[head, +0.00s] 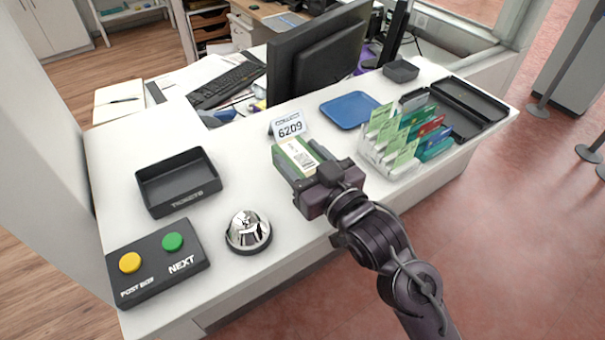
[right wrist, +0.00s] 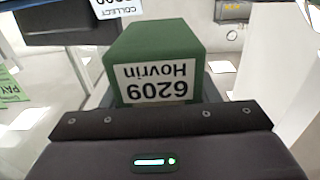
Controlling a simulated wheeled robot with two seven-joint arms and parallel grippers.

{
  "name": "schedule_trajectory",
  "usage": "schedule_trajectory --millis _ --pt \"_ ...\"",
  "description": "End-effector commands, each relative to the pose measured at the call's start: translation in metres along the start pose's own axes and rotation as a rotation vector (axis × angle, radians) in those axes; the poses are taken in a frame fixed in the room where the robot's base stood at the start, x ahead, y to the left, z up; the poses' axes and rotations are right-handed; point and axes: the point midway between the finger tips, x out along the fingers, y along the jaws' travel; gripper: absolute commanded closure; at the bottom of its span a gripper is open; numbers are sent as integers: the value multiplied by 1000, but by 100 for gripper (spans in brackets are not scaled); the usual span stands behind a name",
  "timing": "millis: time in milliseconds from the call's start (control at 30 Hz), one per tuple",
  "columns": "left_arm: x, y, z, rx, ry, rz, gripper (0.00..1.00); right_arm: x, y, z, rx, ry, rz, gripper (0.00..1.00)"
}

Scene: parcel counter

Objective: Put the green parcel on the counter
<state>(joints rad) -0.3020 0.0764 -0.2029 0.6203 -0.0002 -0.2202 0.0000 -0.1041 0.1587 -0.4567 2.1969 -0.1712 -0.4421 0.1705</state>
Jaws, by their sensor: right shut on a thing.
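The green parcel (head: 294,152) has a white label and is at the front middle of the counter (head: 235,182). My right gripper (head: 310,166) is shut on it, with a dark finger along each side. In the right wrist view the parcel (right wrist: 150,45) sits between the fingers, its label reading "6209 Hovrin" upside down. A white card (head: 289,126) reading 6209 stands just behind the parcel. I cannot tell whether the parcel's underside touches the counter. My left gripper is not in view.
A black tickets tray (head: 178,190), a silver bell (head: 248,232) and a button box (head: 158,262) stand to the left. A card rack (head: 392,155), blue tray (head: 350,110) and black tray (head: 468,132) are to the right. A monitor (head: 315,58) stands behind. The counter between bell and parcel is clear.

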Motion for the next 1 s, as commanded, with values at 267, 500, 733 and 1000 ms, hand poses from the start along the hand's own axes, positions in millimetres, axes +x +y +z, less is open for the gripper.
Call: schedule_trajectory --millis 267,500,733,1000 --pt "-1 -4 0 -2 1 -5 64 0 0 36 1 0 0 74" --pt "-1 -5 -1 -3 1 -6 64 0 0 43 -1 4 0 74" --pt "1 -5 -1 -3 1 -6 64 0 0 47 0 3 0 74" --pt "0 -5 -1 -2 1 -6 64 0 0 46 0 1 0 24"
